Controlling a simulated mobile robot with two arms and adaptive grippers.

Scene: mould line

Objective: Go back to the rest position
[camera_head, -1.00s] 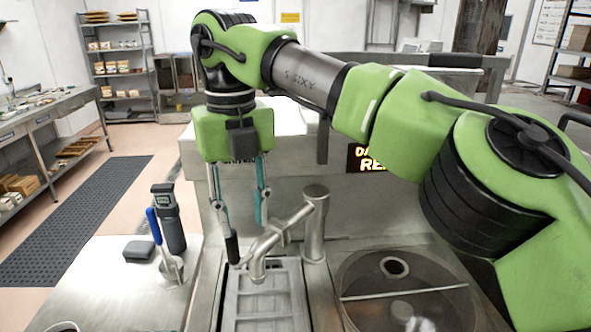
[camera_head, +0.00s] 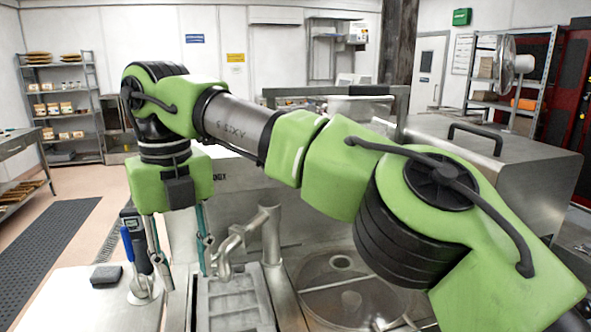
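My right arm reaches in from the right and bends down at the left. Its gripper (camera_head: 186,272) hangs pointing down with its two thin fingers apart and nothing visible between them. It is over the strip between the steel worktop and the grey mould tray (camera_head: 232,307), left of the bent steel spout (camera_head: 222,262). Its left finger overlaps a black handheld device (camera_head: 137,242) in the picture; I cannot tell whether they touch. My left gripper is out of view.
A blue-handled tool (camera_head: 128,243) and a small dark block (camera_head: 106,275) are on the worktop (camera_head: 75,302) at left. A round steel tank (camera_head: 350,285) is right of the spout. A large steel lidded box (camera_head: 500,165) stands at right. A dark floor mat (camera_head: 40,250) lies at far left.

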